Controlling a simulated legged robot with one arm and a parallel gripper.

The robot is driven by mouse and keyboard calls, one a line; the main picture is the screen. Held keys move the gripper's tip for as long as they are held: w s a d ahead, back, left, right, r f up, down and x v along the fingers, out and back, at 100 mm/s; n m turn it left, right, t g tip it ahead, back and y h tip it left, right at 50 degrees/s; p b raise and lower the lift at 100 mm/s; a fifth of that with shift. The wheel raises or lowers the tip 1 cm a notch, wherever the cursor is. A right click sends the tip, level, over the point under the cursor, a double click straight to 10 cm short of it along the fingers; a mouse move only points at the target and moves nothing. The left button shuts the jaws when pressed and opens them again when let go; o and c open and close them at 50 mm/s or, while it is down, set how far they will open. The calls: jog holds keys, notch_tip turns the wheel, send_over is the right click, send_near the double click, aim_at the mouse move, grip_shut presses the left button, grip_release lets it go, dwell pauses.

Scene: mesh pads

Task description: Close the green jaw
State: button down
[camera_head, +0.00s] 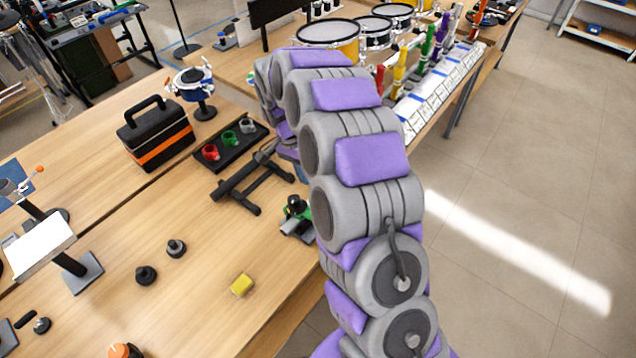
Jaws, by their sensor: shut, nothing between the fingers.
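A small green and black device with grey parts (297,217) sits at the table's right edge, just left of my arm. It is the likeliest green jaw, but its jaw opening is too small to make out, and my arm may cover part of it. My arm rises from the bottom right, bends over at the top and comes down behind its own links.
The black tray (226,163) holds red, green and grey pieces. A black frame (250,187) lies in front of it. A black and orange toolbox (157,135) stands left. A yellow block (242,285) and dark knobs (146,274) lie on the open front table.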

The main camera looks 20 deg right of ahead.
jog(key=b, duration=0.1)
send_near(311, 217)
jog(key=shift+x, duration=0.9)
jog(key=f, duration=0.1)
jog(key=d+f, duration=0.1)
jog(key=f, duration=0.1)
jog(key=s+d+f+b, duration=0.1)
jog(key=shift+d+f, duration=0.1)
jog(key=shift+f, duration=0.2)
jog(key=shift+a+f, duration=0.1)
jog(key=shift+a, duration=0.6)
jog(key=shift+s+d+f, duration=0.25)
jog(key=shift+d, duration=0.15)
jog(key=shift+s+d+f+t+y, duration=0.3)
jog(key=shift+d+f+t+y, duration=0.15)
jog(key=shift+d+t+y, duration=0.05)
jog(key=shift+s+d+f+t+y+b, duration=0.1)
jog(key=shift+s+f+t+y+b, duration=0.1)
jog(key=shift+f+t+y+b, duration=0.15)
jog(key=shift+s+f+t, duration=0.2)
jog(key=shift+f+t, duration=0.25)
jog(key=shift+t, duration=0.1)
